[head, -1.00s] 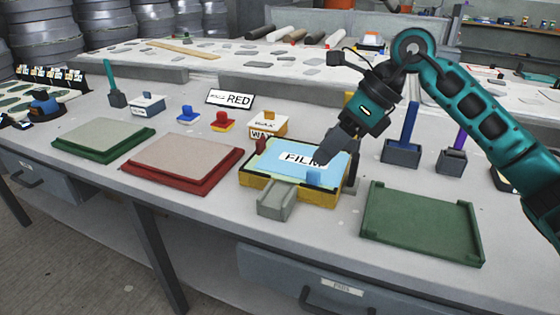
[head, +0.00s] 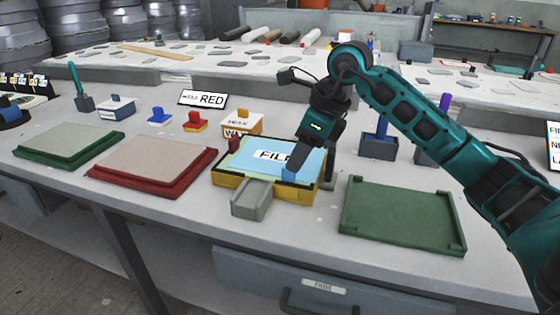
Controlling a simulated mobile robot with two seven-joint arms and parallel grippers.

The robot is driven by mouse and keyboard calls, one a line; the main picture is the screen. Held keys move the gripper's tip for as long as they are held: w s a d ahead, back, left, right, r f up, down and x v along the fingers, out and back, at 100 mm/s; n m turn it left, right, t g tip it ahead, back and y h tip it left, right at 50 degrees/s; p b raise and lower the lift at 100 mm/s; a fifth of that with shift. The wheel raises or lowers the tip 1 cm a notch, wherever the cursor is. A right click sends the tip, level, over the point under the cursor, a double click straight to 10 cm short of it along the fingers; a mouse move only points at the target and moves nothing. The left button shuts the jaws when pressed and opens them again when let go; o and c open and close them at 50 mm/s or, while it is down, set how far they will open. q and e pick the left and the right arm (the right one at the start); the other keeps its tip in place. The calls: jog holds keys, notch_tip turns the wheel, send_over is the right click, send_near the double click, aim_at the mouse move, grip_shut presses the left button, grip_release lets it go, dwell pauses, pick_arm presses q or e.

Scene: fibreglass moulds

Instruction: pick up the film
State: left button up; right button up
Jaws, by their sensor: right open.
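The film (head: 250,152) is a light blue sheet with a white "FILM" label. It lies on the yellow tray (head: 270,196) in the middle of the table. A small blue tab (head: 288,174) stands at its front right part. My right gripper (head: 297,168) comes in from the right and points down over the film's right side, its fingers at the blue tab. It hides the end of the label. The jaws are open, but their gap is hard to see, and I cannot tell if they touch the tab. My left gripper is not in view.
A grey channel (head: 250,200) juts from the tray's front. A red-framed board (head: 150,165) and a green-framed board (head: 70,145) lie to the left, a green tray (head: 400,216) to the right. A "WAX" box (head: 242,122) stands just behind. Bare table separates them.

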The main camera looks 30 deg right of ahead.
jog(key=x, duration=0.4)
jog(key=shift+a, duration=0.2)
jog(key=shift+r, duration=0.1)
grip_shut()
